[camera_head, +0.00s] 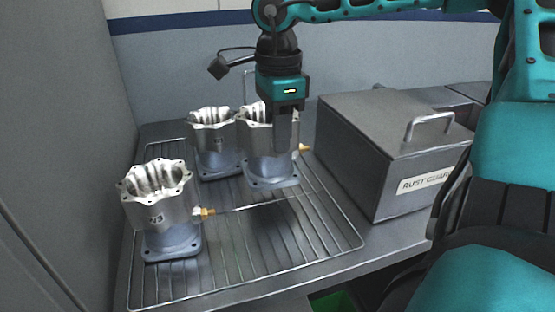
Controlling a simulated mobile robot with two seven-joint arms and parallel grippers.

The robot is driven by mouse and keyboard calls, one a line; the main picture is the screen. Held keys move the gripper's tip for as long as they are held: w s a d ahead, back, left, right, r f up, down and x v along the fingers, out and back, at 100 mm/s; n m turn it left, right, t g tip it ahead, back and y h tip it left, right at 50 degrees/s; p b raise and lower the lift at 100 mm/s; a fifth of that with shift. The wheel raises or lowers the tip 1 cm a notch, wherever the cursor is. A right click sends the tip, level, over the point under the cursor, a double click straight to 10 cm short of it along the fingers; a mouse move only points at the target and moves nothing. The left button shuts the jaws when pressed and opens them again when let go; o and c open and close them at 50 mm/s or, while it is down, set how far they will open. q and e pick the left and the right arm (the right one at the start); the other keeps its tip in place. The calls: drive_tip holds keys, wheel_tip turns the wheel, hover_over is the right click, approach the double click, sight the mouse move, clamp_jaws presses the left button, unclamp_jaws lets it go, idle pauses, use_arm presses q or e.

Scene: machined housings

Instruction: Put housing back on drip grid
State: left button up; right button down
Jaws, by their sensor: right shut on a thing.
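Three metal housings with scalloped open tops and blue-grey square-flanged lower parts are in view. One housing (268,165) is in the grip of my right gripper (285,140), whose fingers are shut at its upper wall. It is upright over the right rear of the wire drip grid (285,240); I cannot tell whether its base touches the wires. A second housing (213,150) stands just left of it, partly covered by it. A third housing (160,205), with a brass fitting, stands at the front left of the grid. My left gripper is not in view.
A grey lidded box (375,150) with a handle and a "RUST" label stands right of the grid. A wall is close on the left and another behind. The grid's front middle and right are bare. Something green (335,301) shows below the counter edge.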

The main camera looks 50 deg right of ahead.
sight(278, 158)
drive_tip(key=shift+f, duration=2.6)
drive_tip(key=shift+w, duration=0.1)
drive_tip(key=c, duration=0.9)
unclamp_jaws()
drive_tip(key=shift+f, duration=0.1)
drive_tip(key=shift+c, duration=0.2)
wheel_tip(278, 158, up, 12)
drive_tip(key=shift+r+p, duration=0.1)
drive_tip(key=shift+p, duration=0.3)
